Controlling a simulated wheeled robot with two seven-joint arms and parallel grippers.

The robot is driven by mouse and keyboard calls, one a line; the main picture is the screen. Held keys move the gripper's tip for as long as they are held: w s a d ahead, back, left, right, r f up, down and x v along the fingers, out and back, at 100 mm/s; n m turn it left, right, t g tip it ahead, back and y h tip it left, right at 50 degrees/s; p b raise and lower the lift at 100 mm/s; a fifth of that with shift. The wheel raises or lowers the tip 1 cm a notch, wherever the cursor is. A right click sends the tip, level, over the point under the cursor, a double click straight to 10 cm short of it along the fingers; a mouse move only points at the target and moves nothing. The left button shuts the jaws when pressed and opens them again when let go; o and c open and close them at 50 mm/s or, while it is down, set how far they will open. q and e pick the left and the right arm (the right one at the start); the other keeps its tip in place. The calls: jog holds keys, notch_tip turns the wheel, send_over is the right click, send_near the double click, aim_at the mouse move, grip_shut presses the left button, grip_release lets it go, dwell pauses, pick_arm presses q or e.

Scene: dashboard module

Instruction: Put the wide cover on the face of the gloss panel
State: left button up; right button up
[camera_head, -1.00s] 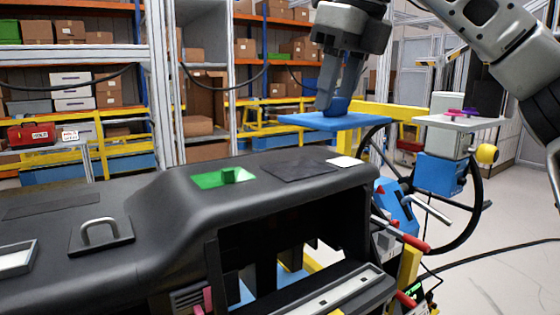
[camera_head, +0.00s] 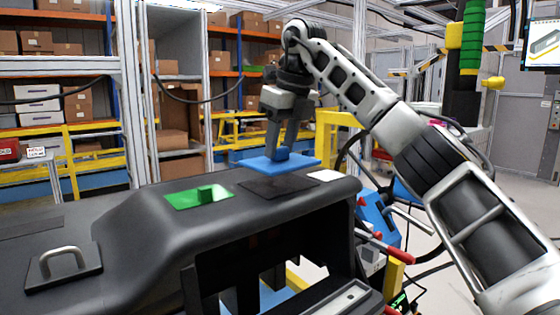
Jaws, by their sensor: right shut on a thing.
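My right gripper (camera_head: 277,150) points down and is shut on the knob of a flat blue plate, which looks like the wide cover (camera_head: 306,162). The cover is about level and shows just beyond the dark flat panel (camera_head: 280,188) on the dashboard top; I cannot tell the gap to the dashboard. My left gripper is out of view.
The black dashboard (camera_head: 130,240) fills the lower left, with a handled dark plate (camera_head: 66,268) on it and an open cavity in front. Shelves stand behind.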

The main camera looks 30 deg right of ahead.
aim_at(283, 147)
jog(key=x, duration=0.3)
jog(key=shift+d+f, duration=0.3)
jog(key=shift+a+f, duration=0.1)
jog(key=shift+f, duration=0.1)
jog(key=shift+f, duration=0.15)
jog(key=o, duration=1)
jog(key=v, duration=1.2)
